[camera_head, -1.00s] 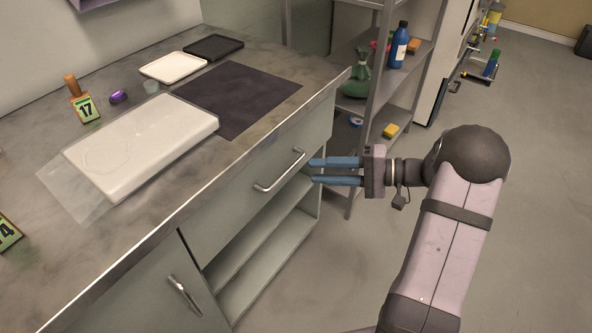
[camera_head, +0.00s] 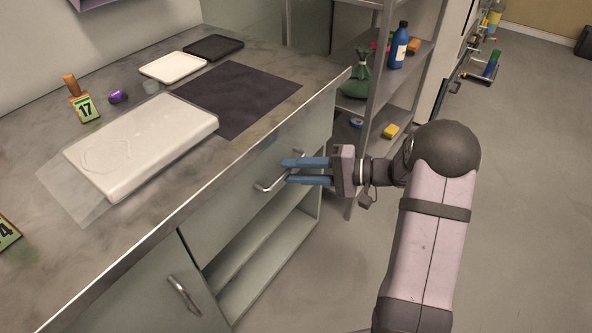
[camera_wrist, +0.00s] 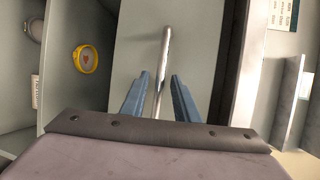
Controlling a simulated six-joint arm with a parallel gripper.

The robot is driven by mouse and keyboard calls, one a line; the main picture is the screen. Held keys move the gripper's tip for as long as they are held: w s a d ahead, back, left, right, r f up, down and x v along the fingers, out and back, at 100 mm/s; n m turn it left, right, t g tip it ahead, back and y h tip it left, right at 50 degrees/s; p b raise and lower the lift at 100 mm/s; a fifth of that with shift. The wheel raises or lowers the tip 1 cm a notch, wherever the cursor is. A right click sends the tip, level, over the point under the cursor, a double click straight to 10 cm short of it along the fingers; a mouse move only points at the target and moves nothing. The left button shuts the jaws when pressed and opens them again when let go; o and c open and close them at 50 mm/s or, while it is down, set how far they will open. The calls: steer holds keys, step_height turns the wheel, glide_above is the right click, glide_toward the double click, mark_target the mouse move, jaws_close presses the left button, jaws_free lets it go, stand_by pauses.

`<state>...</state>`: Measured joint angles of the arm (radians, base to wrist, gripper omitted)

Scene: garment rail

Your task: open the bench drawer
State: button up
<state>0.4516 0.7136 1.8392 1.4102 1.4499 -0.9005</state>
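The bench drawer (camera_head: 236,208) has a pale grey-green front below the worktop and looks shut. Its metal bar handle (camera_head: 268,184) runs along the front; in the wrist view the handle (camera_wrist: 162,75) stands between the two fingers. My gripper (camera_head: 285,171) has blue fingers, which are apart with one on each side of the bar. In the wrist view, gaps show between the bar and both fingers (camera_wrist: 158,98). The fingers cover part of the handle in the head view.
The bench top (camera_head: 165,210) holds a white slab (camera_head: 145,145), a dark mat (camera_head: 235,97) and two trays. Open shelves lie below the drawer, and a cupboard door with its own handle (camera_head: 184,297) is at lower left. A metal rack (camera_head: 405,98) stands behind. The floor at right is clear.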

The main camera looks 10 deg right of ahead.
jaws_close()
steer(key=shift+s+d, duration=0.1)
steer(key=shift+d, duration=0.05)
steer(key=s+d+p, duration=0.1)
steer(key=s+d, duration=1.5)
steer(key=shift+s+d, duration=0.4)
steer(key=shift+o, duration=0.9)
jaws_free()
steer(key=shift+d, duration=0.1)
steer(key=v, duration=0.7)
